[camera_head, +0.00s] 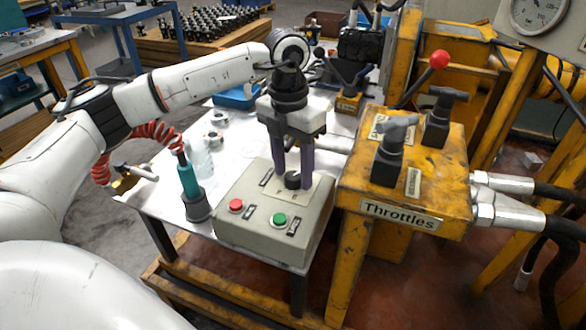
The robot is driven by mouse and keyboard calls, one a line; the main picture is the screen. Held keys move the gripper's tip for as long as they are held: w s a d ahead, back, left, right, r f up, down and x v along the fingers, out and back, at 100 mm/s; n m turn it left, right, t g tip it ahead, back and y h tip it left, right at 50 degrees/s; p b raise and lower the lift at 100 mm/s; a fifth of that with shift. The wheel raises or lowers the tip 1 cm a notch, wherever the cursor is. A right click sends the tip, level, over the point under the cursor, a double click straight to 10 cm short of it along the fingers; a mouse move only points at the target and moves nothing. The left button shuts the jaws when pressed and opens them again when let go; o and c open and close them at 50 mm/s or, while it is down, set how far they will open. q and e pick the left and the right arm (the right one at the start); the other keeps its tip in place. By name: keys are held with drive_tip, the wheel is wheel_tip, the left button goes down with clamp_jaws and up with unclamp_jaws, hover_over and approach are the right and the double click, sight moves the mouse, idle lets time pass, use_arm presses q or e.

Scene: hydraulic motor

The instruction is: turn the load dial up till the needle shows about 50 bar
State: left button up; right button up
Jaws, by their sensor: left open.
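The load dial appears to be the small black knob (292,182) on top of the grey control box (262,248). My left gripper (293,176) points down over it. Its two purple fingers are apart, one on each side of the knob, and I cannot tell whether they touch it. A round white gauge (540,12) on a grey panel shows at the top right, cut by the picture edge. Its needle is too small to read. My right gripper is not in view.
The box has a red button (236,205) and a green button (279,219). The yellow throttle block (352,190) with upright black handles stands close on the right.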

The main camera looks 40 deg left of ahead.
sight(292, 173)
use_arm(q)
drive_tip(key=c, duration=1)
drive_tip(key=shift+d+r+m+p, duration=0.1)
drive_tip(key=shift+m+p, duration=0.3)
drive_tip(key=shift+m, duration=0.4)
drive_tip(key=shift+c, duration=0.2)
drive_tip(key=shift+m, duration=0.9)
drive_tip(key=o, duration=1)
drive_tip(key=shift+o, duration=0.2)
wheel_tip(292, 173, up, 10)
drive_tip(key=p, duration=0.1)
drive_tip(key=shift+w+a, duration=0.15)
drive_tip(key=shift+a, duration=0.1)
